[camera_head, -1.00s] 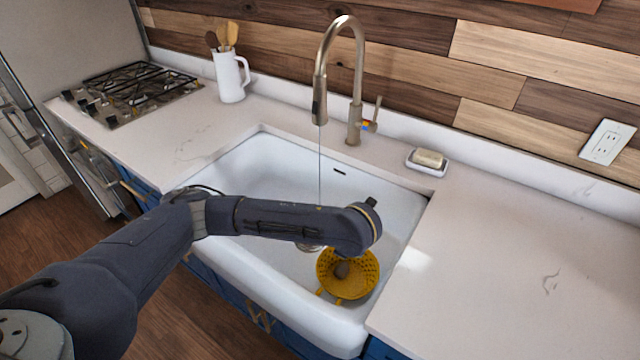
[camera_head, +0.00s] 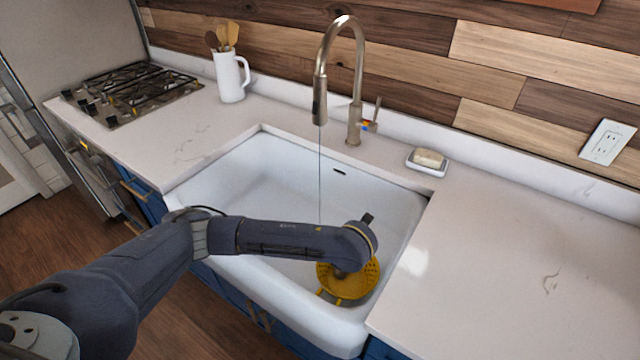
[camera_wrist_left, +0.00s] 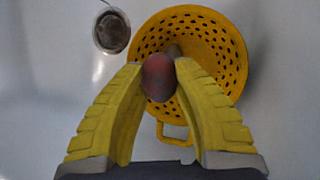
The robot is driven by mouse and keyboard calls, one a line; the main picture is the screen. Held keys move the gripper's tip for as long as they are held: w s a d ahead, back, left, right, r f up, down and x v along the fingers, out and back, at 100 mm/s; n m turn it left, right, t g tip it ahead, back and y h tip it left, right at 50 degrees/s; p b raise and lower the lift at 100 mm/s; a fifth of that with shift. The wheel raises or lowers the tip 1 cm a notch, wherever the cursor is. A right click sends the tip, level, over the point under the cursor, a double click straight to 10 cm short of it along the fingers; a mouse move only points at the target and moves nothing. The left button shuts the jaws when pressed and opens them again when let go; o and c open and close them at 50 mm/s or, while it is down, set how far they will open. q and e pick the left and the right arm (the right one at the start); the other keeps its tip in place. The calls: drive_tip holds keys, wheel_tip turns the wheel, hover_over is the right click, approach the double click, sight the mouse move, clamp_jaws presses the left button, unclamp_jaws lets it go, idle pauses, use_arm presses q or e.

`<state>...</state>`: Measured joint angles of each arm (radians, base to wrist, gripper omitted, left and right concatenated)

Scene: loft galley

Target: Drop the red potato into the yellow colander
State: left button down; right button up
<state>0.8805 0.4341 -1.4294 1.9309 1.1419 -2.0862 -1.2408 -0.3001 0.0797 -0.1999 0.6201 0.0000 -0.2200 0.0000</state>
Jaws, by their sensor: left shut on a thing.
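The yellow colander (camera_head: 350,288) stands in the right front part of the white sink, partly covered by my left arm in the head view. It also shows in the left wrist view (camera_wrist_left: 228,45), its open bowl facing the camera. My left gripper (camera_wrist_left: 159,70) has yellow ribbed fingers shut on the dark red potato (camera_wrist_left: 158,80). The potato overlaps the near part of the colander bowl in that view; its exact height above it is unclear. A small dark patch behind the potato is too dim to identify. My right gripper is not in view.
The sink (camera_head: 265,165) has a round drain (camera_wrist_left: 111,32) beside the colander. A tall faucet (camera_head: 357,90) stands behind, with a thin line hanging below its spout. A soap dish (camera_head: 428,166) sits on the counter. The right counter (camera_head: 520,240) is clear.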

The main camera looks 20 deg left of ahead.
use_arm(q)
drive_tip(key=c, duration=1.1)
unclamp_jaws()
drive_tip(key=shift+o, duration=0.2)
drive_tip(key=v, duration=1.2)
drive_tip(key=shift+w, duration=0.1)
